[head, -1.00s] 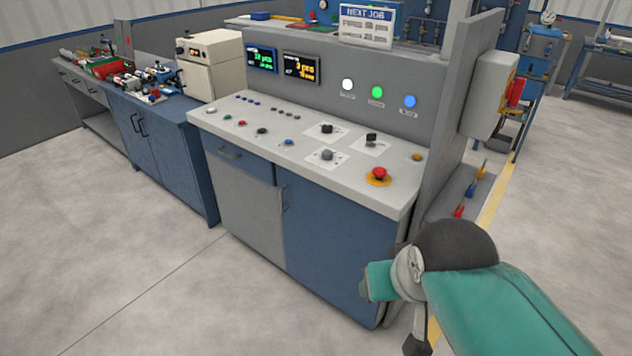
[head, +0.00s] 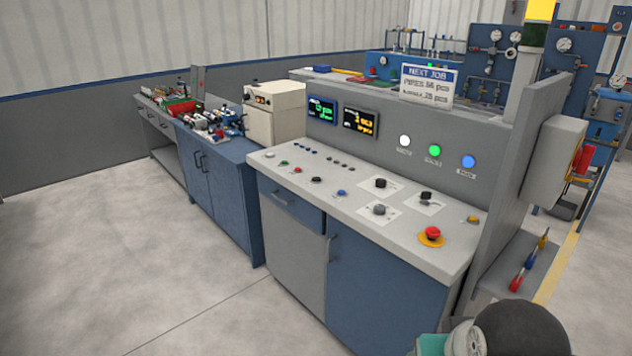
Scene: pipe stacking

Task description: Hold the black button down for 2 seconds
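The black button (head: 316,180) is a small dark round cap on the sloping light-grey console top (head: 400,240). It sits in the front row, between a red button (head: 297,170) and a blue button (head: 341,193). Nothing touches it. Only a teal and black part of my arm shows at the bottom right edge, well apart from the button. My gripper is out of the picture.
Dark knobs on white plates (head: 426,196) and a red emergency stop (head: 432,233) are further right on the console. A grey side wall (head: 525,165) bounds its right end. A blue workbench (head: 225,180) stands left. Open floor (head: 100,270) lies in front.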

